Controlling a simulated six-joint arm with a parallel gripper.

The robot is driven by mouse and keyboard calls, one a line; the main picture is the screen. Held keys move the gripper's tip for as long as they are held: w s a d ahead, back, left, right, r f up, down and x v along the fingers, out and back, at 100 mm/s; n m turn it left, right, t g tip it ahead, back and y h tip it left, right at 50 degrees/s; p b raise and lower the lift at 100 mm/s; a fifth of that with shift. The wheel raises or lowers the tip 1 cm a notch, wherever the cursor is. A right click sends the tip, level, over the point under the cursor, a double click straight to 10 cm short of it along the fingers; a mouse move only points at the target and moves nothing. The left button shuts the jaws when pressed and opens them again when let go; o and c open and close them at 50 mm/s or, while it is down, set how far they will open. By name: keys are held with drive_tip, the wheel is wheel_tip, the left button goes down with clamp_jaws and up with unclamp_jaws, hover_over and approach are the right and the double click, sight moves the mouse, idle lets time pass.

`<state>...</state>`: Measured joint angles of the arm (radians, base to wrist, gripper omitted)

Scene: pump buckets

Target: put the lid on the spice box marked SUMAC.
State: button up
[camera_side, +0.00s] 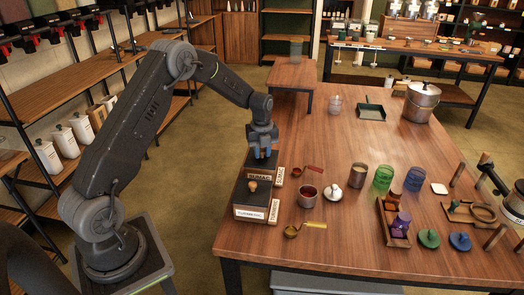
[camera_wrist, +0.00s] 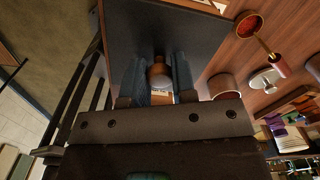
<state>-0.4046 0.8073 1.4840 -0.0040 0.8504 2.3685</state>
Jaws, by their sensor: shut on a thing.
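The spice box marked SUMAC (camera_side: 260,176) stands at the left edge of the wooden table, its label facing the camera. My gripper (camera_side: 264,153) is directly above it, pointing down. In the wrist view my gripper (camera_wrist: 159,85) is shut on the wooden knob (camera_wrist: 160,70) of a dark, flat lid (camera_wrist: 203,32). The lid lies at the SUMAC box's top. The side view does not clearly show whether it rests flush or sits slightly above the rim, and my fingers hide part of it.
A second labelled box (camera_side: 248,213) with a dark lid and wooden knob stands just in front.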

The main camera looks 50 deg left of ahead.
drive_tip(key=o, duration=1)
drive_tip(key=shift+r, duration=3.05)
drive_tip(key=shift+c, duration=0.4)
